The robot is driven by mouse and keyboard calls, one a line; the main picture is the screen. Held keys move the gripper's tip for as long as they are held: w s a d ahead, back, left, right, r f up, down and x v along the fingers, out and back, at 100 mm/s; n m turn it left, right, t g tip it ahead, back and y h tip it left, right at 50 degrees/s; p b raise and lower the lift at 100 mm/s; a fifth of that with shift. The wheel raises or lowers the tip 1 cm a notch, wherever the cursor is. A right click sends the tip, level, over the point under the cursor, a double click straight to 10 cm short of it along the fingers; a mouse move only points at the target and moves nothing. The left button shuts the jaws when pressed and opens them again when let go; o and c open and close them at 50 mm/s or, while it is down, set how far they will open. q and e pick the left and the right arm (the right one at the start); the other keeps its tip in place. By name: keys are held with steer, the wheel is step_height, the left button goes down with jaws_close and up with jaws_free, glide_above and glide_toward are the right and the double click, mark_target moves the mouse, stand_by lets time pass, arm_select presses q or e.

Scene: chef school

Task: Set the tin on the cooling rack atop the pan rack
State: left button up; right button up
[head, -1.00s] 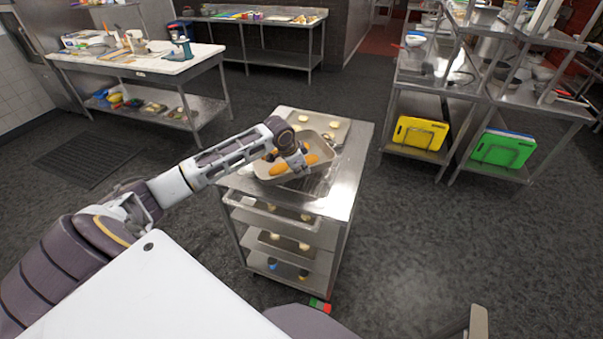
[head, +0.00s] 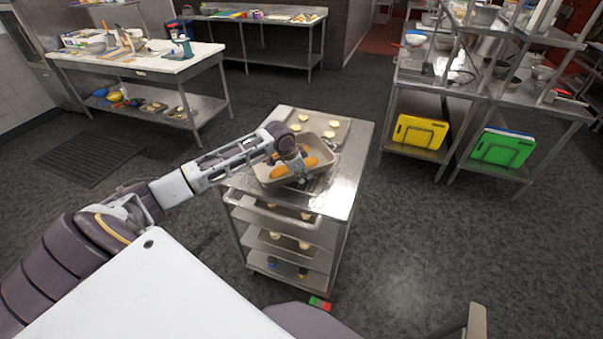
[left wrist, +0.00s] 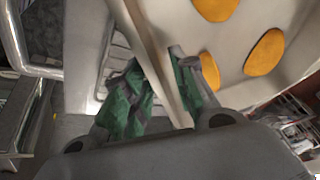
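The tin (head: 266,179) is a beige rectangular pan with orange pieces in it. In the head view it is over the front left part of the pan rack's steel top (head: 340,196). The cooling rack (head: 318,184) shows as a small wire patch beside and under the tin; the tin hides most of it. My left gripper (head: 300,172) is at the tin's near right side. In the left wrist view its green fingers (left wrist: 160,72) are closed on both sides of the tin's wall (left wrist: 158,62). Whether the tin touches the wires is unclear. My right gripper is not in view.
A baking tray (head: 340,128) with several pale pieces lies behind the tin on the pan rack's top. More trays sit on the shelves below. A worktable (head: 150,65) is at back left, steel shelving (head: 450,100) at right. Floor around the pan rack is mostly clear.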

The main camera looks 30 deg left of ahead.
arm_select(q)
steer(key=shift+r, duration=0.2)
steer(key=b+v, duration=0.2)
steer(key=v, duration=1)
steer(key=shift+f, duration=0.1)
stand_by(0.6)
